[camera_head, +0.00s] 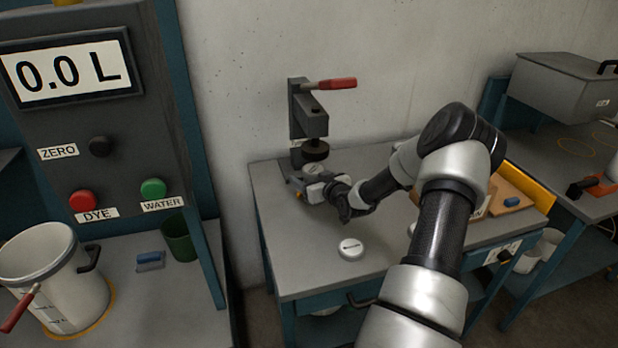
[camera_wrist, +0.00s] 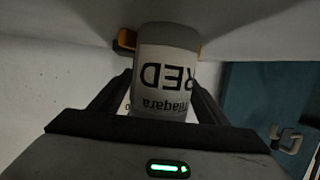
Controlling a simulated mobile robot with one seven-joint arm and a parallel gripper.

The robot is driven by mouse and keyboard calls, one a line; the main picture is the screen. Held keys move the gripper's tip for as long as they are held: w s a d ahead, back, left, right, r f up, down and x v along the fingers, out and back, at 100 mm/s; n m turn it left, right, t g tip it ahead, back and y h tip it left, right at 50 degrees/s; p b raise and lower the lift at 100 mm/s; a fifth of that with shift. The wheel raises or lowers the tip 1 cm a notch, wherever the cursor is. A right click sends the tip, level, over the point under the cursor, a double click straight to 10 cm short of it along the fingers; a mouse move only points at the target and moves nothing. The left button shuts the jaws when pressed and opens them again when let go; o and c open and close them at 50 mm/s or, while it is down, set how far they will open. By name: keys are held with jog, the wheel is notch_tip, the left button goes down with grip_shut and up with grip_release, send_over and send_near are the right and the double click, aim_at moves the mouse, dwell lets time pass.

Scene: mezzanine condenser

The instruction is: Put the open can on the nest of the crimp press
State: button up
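The crimp press (camera_head: 308,118) is a dark grey column with a red-handled lever and a round dark head, at the back left of the middle table. My gripper (camera_head: 318,184) is low at the press, just under its head. In the wrist view a pale can (camera_wrist: 166,70) labelled "RED" and "niagara" stands between the two fingers of my gripper (camera_wrist: 160,105), which close on its sides. The label reads upside down there. In the head view the can is mostly hidden by my gripper and the press, so its contact with the nest cannot be told.
A white round lid-like disc (camera_head: 350,248) lies on the grey table (camera_head: 300,262) in front. A wooden tray (camera_head: 508,196) with a blue item is at right, behind my arm. A dispenser (camera_head: 95,120) with a white pot (camera_head: 55,275) stands left.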

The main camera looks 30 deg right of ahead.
jog(key=shift+r, duration=0.2)
jog(key=p+v, duration=0.1)
jog(key=v, duration=1.1)
